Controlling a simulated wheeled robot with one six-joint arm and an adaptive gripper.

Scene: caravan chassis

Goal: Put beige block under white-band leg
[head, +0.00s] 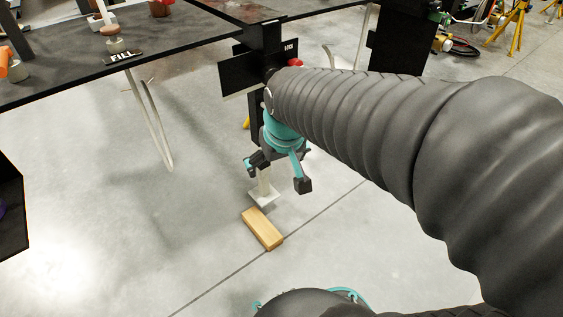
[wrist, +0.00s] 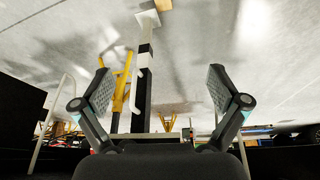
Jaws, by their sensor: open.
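The beige block (head: 262,230) lies flat on the concrete floor, just nearer to me than the pale foot plate (head: 264,197) of a leg. A corner of the block (wrist: 163,4) shows at the top edge of the wrist view, beside the foot plate (wrist: 148,19). In the wrist view the leg is a black post (wrist: 139,100) with a white band (wrist: 146,48). My gripper (head: 276,175) is open and empty in front of the leg, above the block. In the wrist view its fingers (wrist: 161,88) stand wide apart with the leg seen between them. I cannot tell the gap under the foot.
A black chassis frame (head: 185,42) spans the back, with a "FILL" label (head: 123,57) and a "LOCK" plate (head: 290,47). A pale bent rod (head: 155,125) hangs left of the leg. Yellow stands (head: 508,25) are far right. Floor around the block is clear.

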